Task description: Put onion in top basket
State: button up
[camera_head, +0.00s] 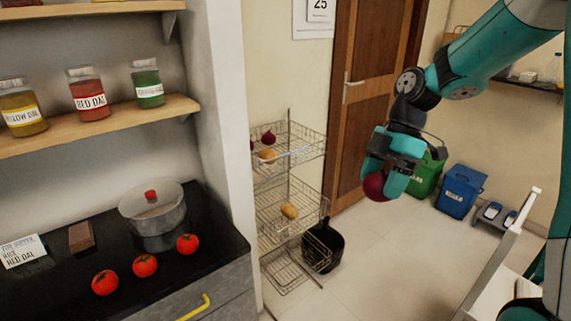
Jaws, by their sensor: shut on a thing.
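My gripper (388,182) is shut on a dark red onion (376,187) and holds it in the air, right of the wire rack and in front of the wooden door. The top basket (313,153) is the upper tier of the wire rack. It holds a dark red onion (268,138) and a tan, potato-like item (267,154); another dark item is partly cut off by the wall edge at its left. The held onion is apart from the basket, at a similar height in the picture. The gripper fingers hide part of the onion.
A middle basket (270,222) holds a potato (289,210). A wall edge (228,120) stands left of the rack. Green (427,175) and blue (460,191) bins stand behind my gripper. The counter with tomatoes (145,265) is left.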

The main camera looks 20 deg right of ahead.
aim_at(290, 140)
jog(key=z, duration=0.95)
jog(key=i, duration=1.8)
jog(key=u, duration=0.9)
jog(key=i, duration=0.7)
jog(key=u, duration=0.7)
